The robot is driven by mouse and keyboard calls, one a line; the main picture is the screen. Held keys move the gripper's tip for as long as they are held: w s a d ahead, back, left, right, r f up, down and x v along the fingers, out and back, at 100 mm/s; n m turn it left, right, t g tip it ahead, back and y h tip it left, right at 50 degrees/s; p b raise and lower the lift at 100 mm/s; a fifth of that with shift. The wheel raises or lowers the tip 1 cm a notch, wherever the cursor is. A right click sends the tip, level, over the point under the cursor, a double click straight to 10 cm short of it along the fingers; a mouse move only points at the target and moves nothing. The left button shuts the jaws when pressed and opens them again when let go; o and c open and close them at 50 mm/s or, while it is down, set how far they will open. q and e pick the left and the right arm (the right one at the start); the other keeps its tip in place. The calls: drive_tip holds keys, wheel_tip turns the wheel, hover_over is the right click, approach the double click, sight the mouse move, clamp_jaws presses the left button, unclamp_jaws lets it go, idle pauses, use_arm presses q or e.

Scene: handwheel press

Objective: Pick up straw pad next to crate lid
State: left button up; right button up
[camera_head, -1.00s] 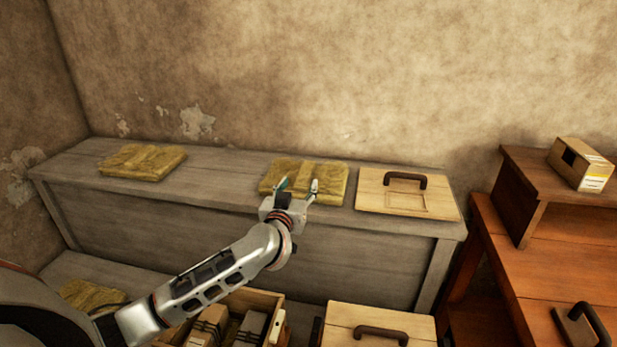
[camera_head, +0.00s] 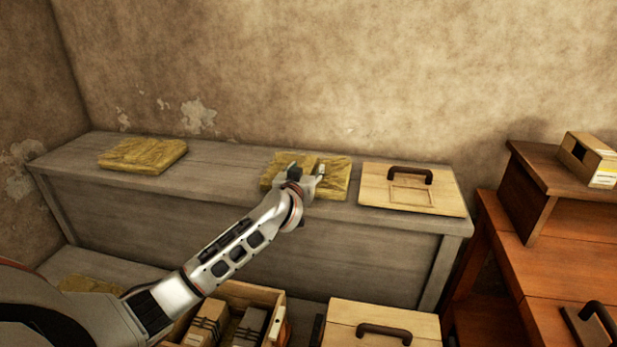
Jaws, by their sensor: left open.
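The yellow straw pad (camera_head: 337,178) lies on the grey wooden bench, just left of the crate lid (camera_head: 389,193). The lid is pale wood with a dark handle and lies flat. My left gripper (camera_head: 307,170) is open over the front middle of this pad, its fingers pointing away toward the wall. The gripper hides part of the pad, and I cannot tell whether the fingers touch it. My right gripper is not in view.
Another straw pad (camera_head: 143,156) lies at the bench's (camera_head: 222,187) left, with bare bench between. Below stand an open crate (camera_head: 259,293) with packed items and a second handled lid (camera_head: 381,324). A reddish wooden desk (camera_head: 560,263) bears a small box (camera_head: 588,160) at right.

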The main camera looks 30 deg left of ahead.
sight(306, 169)
use_arm(q)
drive_tip(key=c, duration=1.4)
drive_tip(key=shift+o, duration=0.2)
drive_tip(key=shift+r, duration=0.15)
wheel_tip(306, 169, up, 20)
drive_tip(key=p, duration=0.4)
drive_tip(key=shift+p, duration=0.3)
